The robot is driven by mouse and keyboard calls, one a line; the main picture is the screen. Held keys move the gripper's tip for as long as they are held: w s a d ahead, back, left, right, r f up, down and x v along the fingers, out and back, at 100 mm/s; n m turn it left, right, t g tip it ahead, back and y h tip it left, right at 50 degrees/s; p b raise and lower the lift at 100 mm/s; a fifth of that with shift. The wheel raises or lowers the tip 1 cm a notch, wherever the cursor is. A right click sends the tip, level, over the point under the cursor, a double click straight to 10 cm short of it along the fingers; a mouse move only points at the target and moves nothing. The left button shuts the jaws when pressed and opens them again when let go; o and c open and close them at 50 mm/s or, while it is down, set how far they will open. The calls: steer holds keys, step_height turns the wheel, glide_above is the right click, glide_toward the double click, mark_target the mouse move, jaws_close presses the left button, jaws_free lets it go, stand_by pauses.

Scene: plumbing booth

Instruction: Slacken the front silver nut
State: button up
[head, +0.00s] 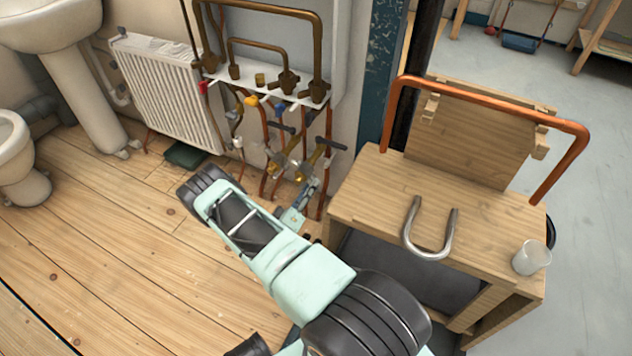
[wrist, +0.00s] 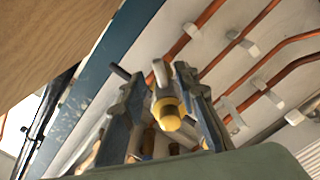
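My gripper (head: 309,186) reaches in low at the pipework below the white manifold shelf. In the wrist view its two fingers (wrist: 160,78) stand apart, one on each side of a fitting. The fitting has a silver-grey part (wrist: 160,73) and a yellow brass end (wrist: 169,112). I see no clear contact between the fingers and the fitting. In the head view two brass valves with dark handles, one on the left (head: 279,162) and one on the right (head: 311,160), sit just above my gripper. I cannot pick out the front silver nut for certain; it is small and partly hidden.
A wooden bench (head: 480,212) stands right of the pipework, with a grey U-shaped pipe (head: 431,252), a white cup (head: 531,257) and a bent copper pipe (head: 490,103). A radiator (head: 165,90) is on the left. Copper pipes (wrist: 210,14) run along the wall.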

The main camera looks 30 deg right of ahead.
mark_target(316, 177)
steer(key=b+x, duration=0.1)
steer(key=x, duration=0.4)
jaws_close()
